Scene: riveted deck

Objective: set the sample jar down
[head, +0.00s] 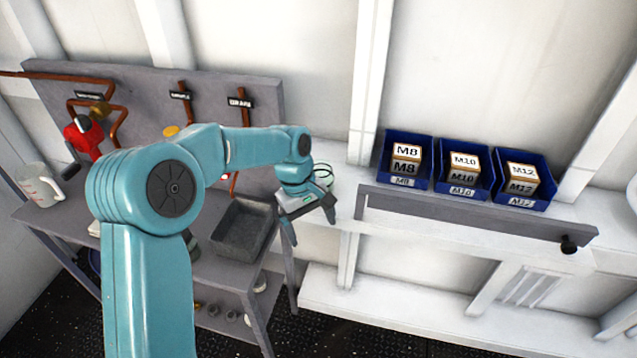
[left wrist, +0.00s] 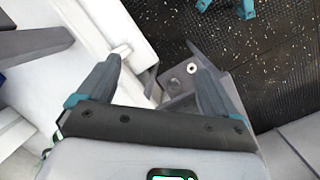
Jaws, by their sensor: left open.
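A small clear glass jar with a green rim (head: 324,174) stands on the white ledge just behind my left gripper; it looks like the sample jar, and the wrist hides part of it. My left gripper (head: 312,230) points down in front of the ledge, its two dark fingers spread apart. In the left wrist view, the left gripper (left wrist: 158,62) is open with nothing between its fingers, and no jar shows there. My right gripper is in neither view.
Blue bins marked M8 (head: 403,182), M10 (head: 461,190) and M12 (head: 521,204) stand on the ledge behind a grey rail (head: 470,218).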

